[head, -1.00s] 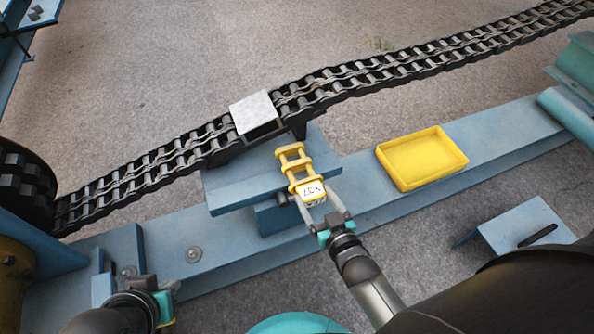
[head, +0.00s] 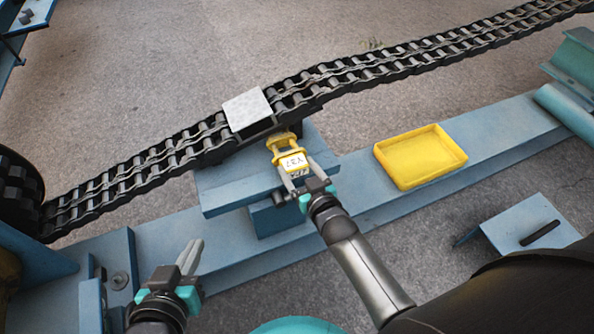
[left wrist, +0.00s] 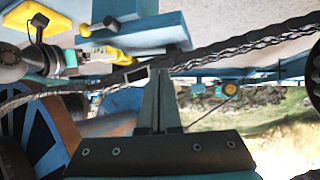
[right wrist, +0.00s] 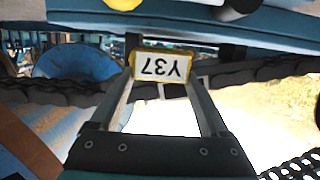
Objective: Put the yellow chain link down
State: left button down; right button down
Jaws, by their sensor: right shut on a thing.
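The yellow chain link (head: 285,151) carries a white label reading Y37. In the head view it is over the blue stand (head: 238,189), close to the black chain. I cannot tell whether it touches the stand. My right gripper (head: 294,180) is shut on its labelled end. The right wrist view shows the label (right wrist: 163,67) between the fingertips. My left gripper (head: 190,256) is shut and empty, above the blue beam at lower left. Its closed fingers (left wrist: 161,100) also show in the left wrist view.
The black double chain (head: 165,165) runs diagonally across, with a pale plate (head: 248,110) on it beside the stand. A yellow tray (head: 421,157) sits on the blue beam (head: 500,137) to the right. The beam is bare between stand and tray.

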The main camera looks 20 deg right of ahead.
jog(key=shift+w+r, duration=0.1)
jog(key=shift+w, duration=0.5)
jog(key=shift+f+b, duration=0.45)
jog(key=shift+b, duration=0.05)
pick_arm(q)
jog(key=shift+w+d+r+t+h, duration=0.1)
jog(key=shift+d+r+t+h, duration=0.3)
jog(key=shift+d+t, duration=0.35)
jog(key=shift+w+d+r+t+h, duration=0.1)
jog(key=shift+d+r+t+h, duration=0.3)
jog(key=shift+d+t, duration=0.35)
pick_arm(e)
jog(key=shift+s+f, duration=0.1)
jog(key=shift+f, duration=0.15)
pick_arm(q)
jog(key=shift+a, duration=0.15)
pick_arm(e)
jog(key=shift+f+b, duration=0.15)
jog(key=shift+b, duration=0.2)
grip_release()
jog(key=shift+f, duration=0.1)
pick_arm(q)
jog(key=shift+s+r, duration=0.1)
